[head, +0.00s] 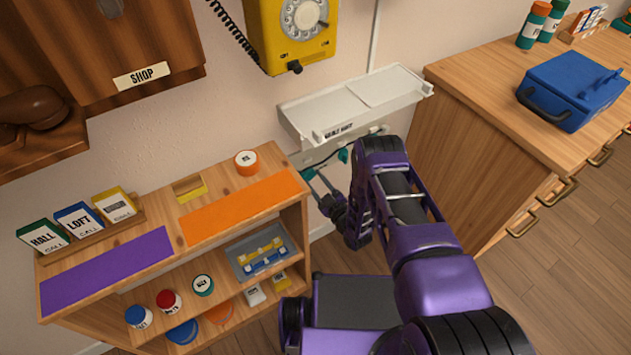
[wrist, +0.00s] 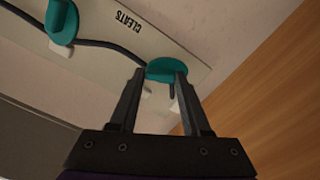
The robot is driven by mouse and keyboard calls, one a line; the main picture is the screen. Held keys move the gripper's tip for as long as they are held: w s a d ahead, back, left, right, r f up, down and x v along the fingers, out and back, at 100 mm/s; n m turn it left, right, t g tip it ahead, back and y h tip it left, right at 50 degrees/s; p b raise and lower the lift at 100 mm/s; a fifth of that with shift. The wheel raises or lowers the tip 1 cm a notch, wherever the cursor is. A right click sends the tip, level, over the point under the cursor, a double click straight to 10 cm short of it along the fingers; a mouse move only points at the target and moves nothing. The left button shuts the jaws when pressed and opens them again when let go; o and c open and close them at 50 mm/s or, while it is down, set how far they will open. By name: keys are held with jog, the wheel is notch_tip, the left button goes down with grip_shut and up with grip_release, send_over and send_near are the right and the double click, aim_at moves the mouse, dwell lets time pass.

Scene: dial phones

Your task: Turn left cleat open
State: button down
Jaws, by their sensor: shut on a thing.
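The left cleat (head: 307,174) is a teal knob below the white wall shelf in the head view. In the wrist view, which is turned upside down, the left cleat (wrist: 167,68) is at the tips of my gripper (wrist: 160,76). My gripper (head: 317,184) is shut on it, with one finger on each side; the fingers hide part of it. The other teal cleat (head: 343,155) is to the right in the head view. It also shows at the upper left of the wrist view (wrist: 62,20), on the plate (wrist: 110,45) marked CLEATS, with a dark cord beside it.
The white shelf (head: 350,105) hangs right above the cleats. A yellow dial phone (head: 292,55) is on the wall above. A wooden shelf unit (head: 175,215) stands to the left, and a wooden counter (head: 480,110) with a blue case (head: 570,88) to the right.

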dwell(0.3)
jog(key=shift+c, duration=1.8)
grip_release()
